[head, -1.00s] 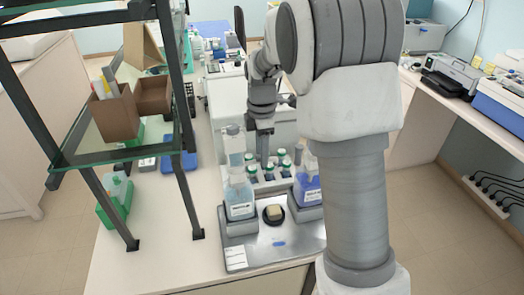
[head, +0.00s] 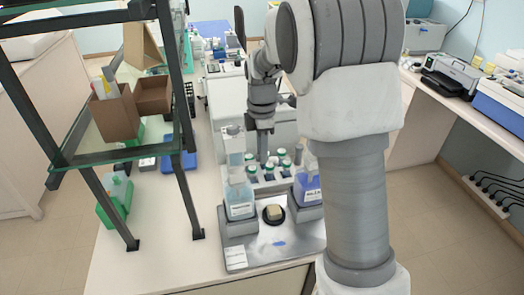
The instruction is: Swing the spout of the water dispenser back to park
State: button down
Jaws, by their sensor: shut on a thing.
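A clear bottle-shaped dispenser (head: 240,203) with a white label stands on a grey block at the left of a grey tray. A pale, narrow upper part (head: 235,152) rises above it. A second dispenser with blue liquid (head: 307,186) stands at the right, partly behind my arm. I cannot read either label. My gripper (head: 263,158) points down between the two dispensers, towards the back, and is shut on what appears to be the spout. The spout and fingertips are too small to make out clearly.
The grey tray (head: 237,258) holds a round black dish (head: 273,214) with a tan block. Several capped bottles (head: 283,165) stand behind it. A dark-framed shelf with glass (head: 115,153) rises at the left. The bench between shelf and tray is clear.

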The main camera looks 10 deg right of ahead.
jog(key=shift+s, duration=0.1)
dwell(0.7)
jog(key=s+a+m+b, duration=0.2)
jog(key=s+a+m, duration=0.5)
jog(key=m, duration=1.1)
jog(key=shift+b, duration=0.35)
jog(key=shift+a, duration=0.1)
jog(key=c, duration=0.8)
grip_release()
jog(key=shift+o, duration=0.2)
notch_tip(320, 180, up, 18)
jog(key=shift+f, duration=0.25)
